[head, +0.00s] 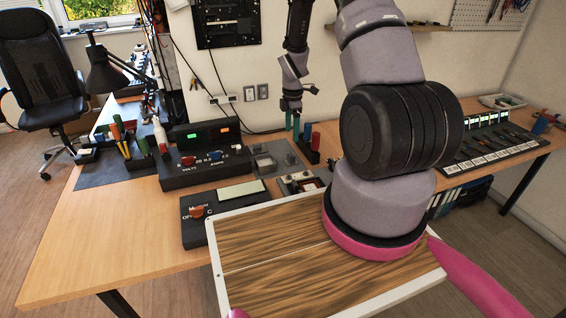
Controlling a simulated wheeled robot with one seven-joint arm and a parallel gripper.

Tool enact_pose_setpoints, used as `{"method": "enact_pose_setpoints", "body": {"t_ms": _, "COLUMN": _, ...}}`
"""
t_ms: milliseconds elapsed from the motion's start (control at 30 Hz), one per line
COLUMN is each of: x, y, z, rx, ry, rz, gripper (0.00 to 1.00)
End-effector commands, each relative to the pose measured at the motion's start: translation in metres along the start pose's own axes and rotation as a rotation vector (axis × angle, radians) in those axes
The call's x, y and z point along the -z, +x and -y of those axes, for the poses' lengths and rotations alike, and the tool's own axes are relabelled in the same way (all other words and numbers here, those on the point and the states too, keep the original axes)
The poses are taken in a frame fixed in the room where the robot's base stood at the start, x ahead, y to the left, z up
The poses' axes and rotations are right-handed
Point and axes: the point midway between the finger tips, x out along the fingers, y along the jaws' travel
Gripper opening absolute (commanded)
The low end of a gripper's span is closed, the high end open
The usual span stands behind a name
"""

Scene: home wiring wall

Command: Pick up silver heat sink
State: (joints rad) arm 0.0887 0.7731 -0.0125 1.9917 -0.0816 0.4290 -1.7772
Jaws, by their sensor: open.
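I cannot clearly pick out the silver heat sink in the head view. Small grey parts lie in and around a grey tray (276,152) on the workbench, too small to name surely. My gripper (291,122) points down over the back of the bench, near the wall, above the back right of this tray. It is open, and I see nothing held between its fingers. Its fingertips show as thin teal strips close to upright coloured cylinders. A small pale module with a red part (301,181) lies just in front of the tray.
Blue and red cylinders (311,138) stand beside the gripper. A tool tray (490,140) lies at the right. The wooden bench (75,245) is clear at the front left.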

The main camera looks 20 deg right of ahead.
Motion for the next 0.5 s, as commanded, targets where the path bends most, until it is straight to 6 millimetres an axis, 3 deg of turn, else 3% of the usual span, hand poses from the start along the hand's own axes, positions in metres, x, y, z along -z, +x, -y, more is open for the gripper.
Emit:
{"method": "enact_pose_setpoints", "body": {"t_ms": 300, "x": -0.001, "y": 0.047, "z": 0.001, "rx": 0.01, "ry": -0.023, "rz": 0.001, "gripper": 0.8}}
{"method": "enact_pose_setpoints", "body": {"t_ms": 500, "x": -0.001, "y": 0.064, "z": 0.001, "rx": 0.008, "ry": -0.023, "rz": 0.001, "gripper": 0.8}}
